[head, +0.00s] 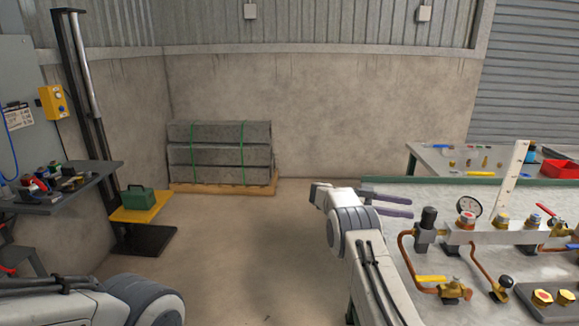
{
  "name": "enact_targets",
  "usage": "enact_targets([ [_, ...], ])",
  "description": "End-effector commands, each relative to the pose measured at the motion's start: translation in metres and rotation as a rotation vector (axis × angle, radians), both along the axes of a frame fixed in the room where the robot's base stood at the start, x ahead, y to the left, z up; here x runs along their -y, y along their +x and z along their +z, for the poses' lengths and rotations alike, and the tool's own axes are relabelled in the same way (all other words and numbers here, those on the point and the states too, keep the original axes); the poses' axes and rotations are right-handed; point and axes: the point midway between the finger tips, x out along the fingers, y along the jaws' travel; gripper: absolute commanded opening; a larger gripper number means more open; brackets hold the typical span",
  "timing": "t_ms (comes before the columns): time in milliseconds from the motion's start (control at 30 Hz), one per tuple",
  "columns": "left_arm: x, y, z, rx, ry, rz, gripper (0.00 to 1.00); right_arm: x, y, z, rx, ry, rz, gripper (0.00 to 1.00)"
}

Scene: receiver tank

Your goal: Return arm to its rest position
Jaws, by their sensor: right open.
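My right gripper (388,204) is in the middle right of the head view, at the end of my white and grey right arm. Its two dark fingers point right and stand apart, with nothing visible between them. They are at the left end of the workbench (394,256) that carries the valve manifold (503,238). My left arm shows only as a link and a grey joint at the bottom left. The left gripper is out of the picture.
The manifold carries a pressure gauge (468,207), copper pipes and yellow-handled valves. A back table (428,158) holds small fittings and a red bin (560,169). A grey side table (95,178) and a green box (137,199) stand left. The middle floor is clear up to strapped blocks (220,155).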

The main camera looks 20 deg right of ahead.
Motion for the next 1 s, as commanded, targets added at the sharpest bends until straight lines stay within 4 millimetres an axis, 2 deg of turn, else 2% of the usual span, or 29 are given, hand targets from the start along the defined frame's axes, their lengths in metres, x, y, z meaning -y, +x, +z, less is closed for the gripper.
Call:
enact_targets([
  [67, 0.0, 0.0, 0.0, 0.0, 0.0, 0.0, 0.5, 0.002, 0.003, 0.004, 0.006, -0.01, 0.023, 0.78],
  [167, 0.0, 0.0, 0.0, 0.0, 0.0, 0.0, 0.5, 0.011, 0.021, 0.023, 0.032, -0.057, 0.145, 0.78],
  [267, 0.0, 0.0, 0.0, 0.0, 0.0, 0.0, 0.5, 0.017, 0.059, 0.055, 0.074, -0.122, 0.397, 0.78],
  [333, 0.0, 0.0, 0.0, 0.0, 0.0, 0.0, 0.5, 0.01, 0.094, 0.079, 0.102, -0.147, 0.631, 0.78],
  [400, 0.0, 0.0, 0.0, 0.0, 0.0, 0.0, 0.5, -0.008, 0.127, 0.095, 0.119, -0.135, 0.874, 0.78],
  [467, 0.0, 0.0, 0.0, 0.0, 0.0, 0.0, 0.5, -0.033, 0.149, 0.1, 0.122, -0.092, 1.076, 0.78],
  [500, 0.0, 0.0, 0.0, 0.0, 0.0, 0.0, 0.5, -0.054, 0.16, 0.1, 0.115, -0.046, 1.206, 0.78],
  [567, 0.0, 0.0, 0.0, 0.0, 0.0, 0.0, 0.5, -0.089, 0.167, 0.093, 0.095, 0.046, 1.387, 0.78],
  [667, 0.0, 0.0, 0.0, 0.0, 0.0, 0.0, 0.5, -0.153, 0.155, 0.065, 0.025, 0.261, 1.648, 0.78],
  [700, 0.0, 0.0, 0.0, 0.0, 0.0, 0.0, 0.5, -0.177, 0.141, 0.05, -0.013, 0.36, 1.726, 0.78],
  [767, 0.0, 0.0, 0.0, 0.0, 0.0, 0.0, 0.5, -0.208, 0.114, 0.028, -0.076, 0.504, 1.813, 0.78],
  [800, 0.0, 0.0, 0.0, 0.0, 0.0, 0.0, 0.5, -0.226, 0.093, 0.013, -0.123, 0.599, 1.855, 0.78],
  [867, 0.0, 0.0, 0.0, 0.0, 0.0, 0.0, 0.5, -0.247, 0.058, -0.008, -0.196, 0.735, 1.896, 0.78],
  [900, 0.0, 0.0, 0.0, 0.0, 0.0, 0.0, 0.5, -0.258, 0.034, -0.021, -0.246, 0.82, 1.91, 0.78],
  [1000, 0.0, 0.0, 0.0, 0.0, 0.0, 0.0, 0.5, -0.277, -0.023, -0.047, -0.362, 1.001, 1.914, 0.78],
])
